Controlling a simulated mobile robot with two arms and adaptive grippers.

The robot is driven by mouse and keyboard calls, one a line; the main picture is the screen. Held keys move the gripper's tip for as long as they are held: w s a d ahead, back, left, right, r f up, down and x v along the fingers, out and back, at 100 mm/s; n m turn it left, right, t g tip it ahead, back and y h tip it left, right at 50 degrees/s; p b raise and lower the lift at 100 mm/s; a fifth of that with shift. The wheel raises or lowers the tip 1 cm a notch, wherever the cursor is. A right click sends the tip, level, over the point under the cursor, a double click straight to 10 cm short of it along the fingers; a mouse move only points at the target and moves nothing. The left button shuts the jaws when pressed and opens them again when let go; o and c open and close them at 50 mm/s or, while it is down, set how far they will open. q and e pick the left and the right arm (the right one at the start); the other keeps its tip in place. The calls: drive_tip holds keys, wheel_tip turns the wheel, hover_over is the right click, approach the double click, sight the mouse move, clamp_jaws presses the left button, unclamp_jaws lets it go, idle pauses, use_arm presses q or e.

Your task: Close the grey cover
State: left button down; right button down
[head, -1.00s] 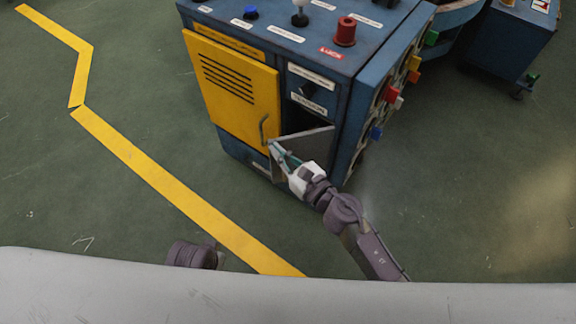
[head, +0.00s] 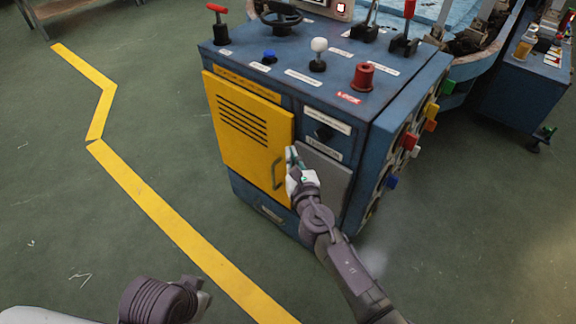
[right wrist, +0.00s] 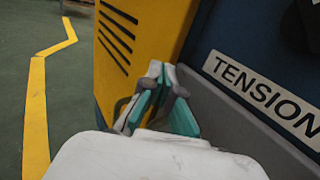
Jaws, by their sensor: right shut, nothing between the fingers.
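The grey cover (head: 328,176) is on the front of the blue machine, below the TENSION label, right of the yellow door. It looks flush or nearly flush with the front; a small gap cannot be ruled out. In the right wrist view the cover (right wrist: 240,120) is a grey panel under the label. My right gripper (head: 292,158) is shut and empty at the cover's upper left edge, beside the yellow door. Its teal-padded fingers (right wrist: 165,98) show in the wrist view; contact is unclear. My left gripper (head: 203,300) is low at left, its fingers barely visible.
Levers and knobs, including a red knob (head: 363,76), stand on top. Coloured buttons line the right side. Green floor with a yellow line (head: 165,212) is clear at left.

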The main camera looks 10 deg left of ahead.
use_arm(q)
drive_tip(key=shift+f, duration=0.15)
use_arm(e)
drive_tip(key=shift+w+d, duration=0.25)
drive_tip(key=shift+w, duration=0.45)
